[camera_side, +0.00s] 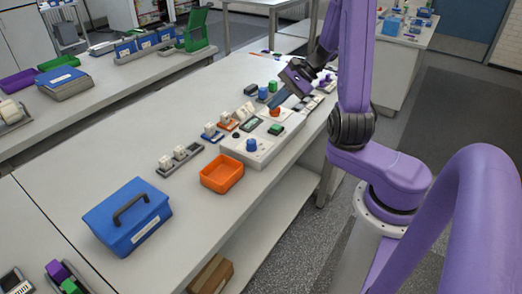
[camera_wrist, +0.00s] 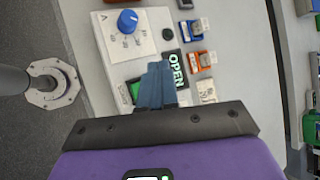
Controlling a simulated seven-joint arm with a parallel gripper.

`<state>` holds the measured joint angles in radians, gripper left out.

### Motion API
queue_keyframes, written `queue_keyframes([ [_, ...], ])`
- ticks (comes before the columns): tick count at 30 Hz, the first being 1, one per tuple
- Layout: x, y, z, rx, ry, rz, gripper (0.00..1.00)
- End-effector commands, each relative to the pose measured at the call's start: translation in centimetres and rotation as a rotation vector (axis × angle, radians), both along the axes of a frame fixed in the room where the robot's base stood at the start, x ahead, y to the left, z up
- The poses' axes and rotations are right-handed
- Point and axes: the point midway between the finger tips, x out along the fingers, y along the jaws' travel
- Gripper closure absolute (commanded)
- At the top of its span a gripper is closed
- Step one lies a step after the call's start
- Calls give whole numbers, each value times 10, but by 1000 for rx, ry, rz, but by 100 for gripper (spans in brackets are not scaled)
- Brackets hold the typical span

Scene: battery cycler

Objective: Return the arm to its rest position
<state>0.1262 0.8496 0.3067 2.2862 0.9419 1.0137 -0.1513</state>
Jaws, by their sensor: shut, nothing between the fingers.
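My gripper (camera_side: 273,105) is over the far end of the white cycler box (camera_side: 262,156) on the bench, its blue fingers pointing down. The fingers also show in the wrist view (camera_wrist: 158,68), closed together with nothing held. An orange button (camera_side: 275,113) appears just at or under the fingertips; I cannot tell whether they touch it. The box also carries a blue knob (camera_side: 251,145), a green button (camera_side: 276,130) and a dark display (camera_side: 250,124).
An orange tray (camera_side: 222,175) sits in front of the cycler, and a blue handled box (camera_side: 128,217) stands nearer. Small holders with cells (camera_side: 180,155) line the bench left of the cycler. A second bench (camera_side: 120,85) holds bins and a green rack (camera_side: 195,32).

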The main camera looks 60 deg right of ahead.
Motion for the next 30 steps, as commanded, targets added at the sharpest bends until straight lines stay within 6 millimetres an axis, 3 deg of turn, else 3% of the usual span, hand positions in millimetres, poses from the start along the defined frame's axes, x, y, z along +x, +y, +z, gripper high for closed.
queue_keyframes([
  [6,4,44,5,-66,19,267,100],
  [14,-7,91,9,-157,31,592,100],
  [30,-65,160,17,-377,-20,1247,100],
])
